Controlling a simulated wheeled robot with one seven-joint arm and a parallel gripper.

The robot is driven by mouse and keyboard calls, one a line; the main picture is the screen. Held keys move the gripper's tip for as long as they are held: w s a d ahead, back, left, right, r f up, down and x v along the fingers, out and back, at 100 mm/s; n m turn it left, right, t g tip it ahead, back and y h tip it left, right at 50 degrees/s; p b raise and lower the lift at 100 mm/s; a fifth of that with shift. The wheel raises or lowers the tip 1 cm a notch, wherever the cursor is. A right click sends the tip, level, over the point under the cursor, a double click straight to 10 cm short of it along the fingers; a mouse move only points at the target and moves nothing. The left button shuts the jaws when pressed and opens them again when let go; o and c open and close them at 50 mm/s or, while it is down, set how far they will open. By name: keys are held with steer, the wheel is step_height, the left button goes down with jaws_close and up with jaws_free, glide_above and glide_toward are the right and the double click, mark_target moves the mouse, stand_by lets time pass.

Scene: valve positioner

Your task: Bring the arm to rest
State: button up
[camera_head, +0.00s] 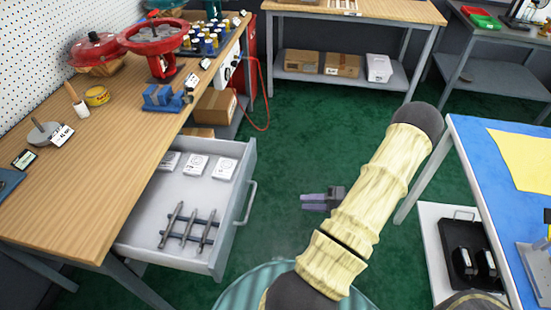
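My arm, cream and wood-like with dark joints, rises through the lower middle of the view and bends at a dark elbow on the right. My gripper (308,202) shows past the left side of the arm, over the green floor. Its two purple-grey fingers point left with a narrow gap between them, and I see nothing in that gap. It is to the right of the open drawer (237,215) and apart from it. The wrist and forearm behind it are mostly hidden by the nearer arm link.
The drawer juts out from the wooden bench (95,180) and holds white packets and several grey rods. A red valve wheel (155,36) stands on the bench. A blue-topped table (480,165) is at the right, with a black case (468,262) below. Green floor lies open between.

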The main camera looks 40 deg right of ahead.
steer(key=w+r+n+g+h, duration=0.1)
steer(key=w+r+n+h, duration=0.2)
steer(key=w, duration=0.5)
steer(key=w+r+n+g+h, duration=0.2)
steer(key=w+h, duration=0.3)
steer(key=w, duration=0.4)
steer(key=w+a+r+n+g+h, duration=0.2)
steer(key=a+r+h, duration=0.1)
steer(key=a+r, duration=0.4)
steer(key=s+a+r+n+g, duration=0.25)
steer(key=s+a, duration=0.35)
steer(key=a, duration=0.4)
steer(key=s+a+r+n+g, duration=0.1)
steer(key=s+a+r+g, duration=0.15)
steer(key=s+a, duration=0.6)
step_height(320, 180, up, 13)
steer(key=w+a+p, duration=0.1)
steer(key=w+p, duration=0.1)
steer(key=p, duration=1.1)
steer(key=shift+t+y, duration=0.4)
steer(key=shift+a+r+m, duration=0.1)
steer(key=shift+m, duration=0.15)
